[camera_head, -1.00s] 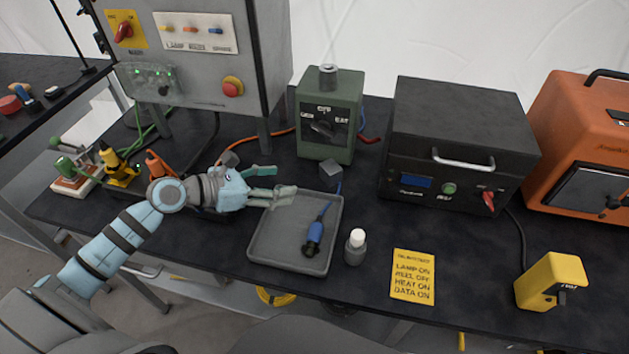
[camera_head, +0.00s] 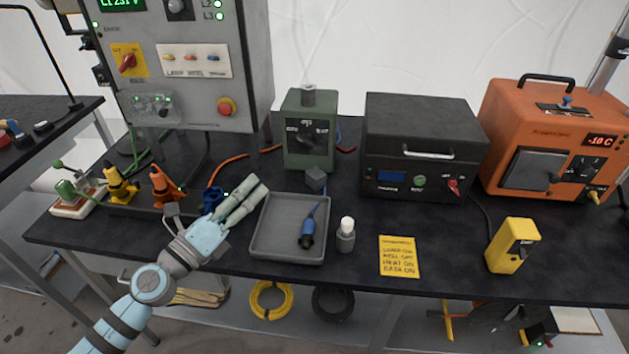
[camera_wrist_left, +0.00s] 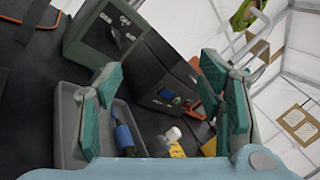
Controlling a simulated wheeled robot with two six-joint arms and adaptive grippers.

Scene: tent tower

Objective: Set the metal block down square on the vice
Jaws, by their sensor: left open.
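A small dark grey block (camera_head: 316,179), which looks like the metal block, sits on the black bench behind the grey tray. My left gripper (camera_head: 256,190) is open and empty, at the tray's left edge, left of the block and apart from it. Its fingers stand apart in the left wrist view (camera_wrist_left: 165,100), with nothing between them; I cannot make out the block there. I cannot identify the vice for certain. A green device with a lever (camera_head: 70,189) stands on a pale base at the bench's far left. My right gripper is not in view.
The grey tray (camera_head: 262,250) holds a blue-and-black connector (camera_head: 307,233). A white-capped bottle (camera_head: 346,236) stands to its right. The green box (camera_head: 309,135) and black oven-like box (camera_head: 420,150) stand behind. Yellow (camera_head: 120,185), orange (camera_head: 164,186) and blue (camera_head: 212,198) parts stand left.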

